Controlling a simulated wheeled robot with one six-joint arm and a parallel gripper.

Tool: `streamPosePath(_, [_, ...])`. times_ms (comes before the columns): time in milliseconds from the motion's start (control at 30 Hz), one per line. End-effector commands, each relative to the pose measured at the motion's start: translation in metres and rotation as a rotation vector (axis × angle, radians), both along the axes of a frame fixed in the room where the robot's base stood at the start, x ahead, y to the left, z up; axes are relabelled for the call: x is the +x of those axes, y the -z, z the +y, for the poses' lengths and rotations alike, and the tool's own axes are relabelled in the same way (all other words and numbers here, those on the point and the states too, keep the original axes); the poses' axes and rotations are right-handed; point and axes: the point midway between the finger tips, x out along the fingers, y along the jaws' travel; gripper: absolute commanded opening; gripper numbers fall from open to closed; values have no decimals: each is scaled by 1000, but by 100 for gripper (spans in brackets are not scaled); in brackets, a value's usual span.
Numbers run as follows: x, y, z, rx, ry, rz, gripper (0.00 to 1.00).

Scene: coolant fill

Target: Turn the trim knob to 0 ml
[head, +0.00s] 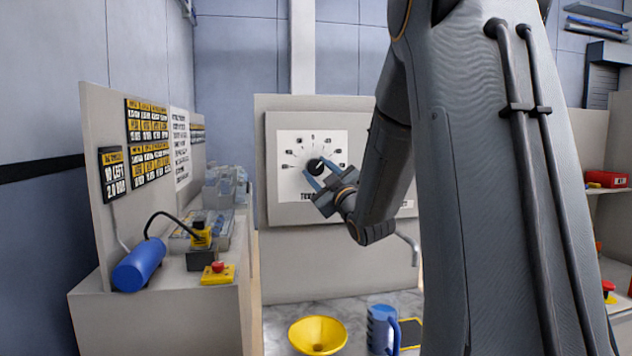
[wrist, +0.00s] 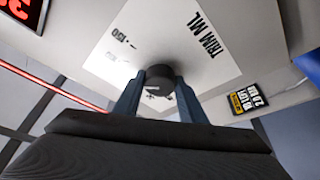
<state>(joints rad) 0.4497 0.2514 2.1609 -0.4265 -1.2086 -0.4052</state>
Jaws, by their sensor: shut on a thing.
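The trim knob (head: 315,166) is a round black knob with a white pointer mark, on a white dial plate (head: 292,183) with black marks around it. In the head view the pointer seems to lean to the upper right. My gripper (head: 318,174) has its two blue fingers at the knob, one on each side. In the wrist view the knob (wrist: 159,79) sits between the fingertips, and the gripper is shut on it. The plate (wrist: 205,70) reads "TRIM ML" and shows a "-150" mark there. The dial's other numbers are too small to read surely.
A yellow funnel (head: 317,335) and a blue jug (head: 380,328) stand on the surface below the panel. At left, a bench holds a blue cylinder (head: 139,264) and a red-and-yellow button box (head: 217,273). A red lit display (wrist: 20,10) shows at the wrist view's upper left.

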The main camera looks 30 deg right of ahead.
Motion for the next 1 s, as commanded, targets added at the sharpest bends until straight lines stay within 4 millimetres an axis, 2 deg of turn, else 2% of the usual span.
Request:
streamPosePath(600, [-1, -2, -3, -528, 1, 153, 15])
streamPosePath(1000, [-1, -4, -3, -700, 0, 203, 15])
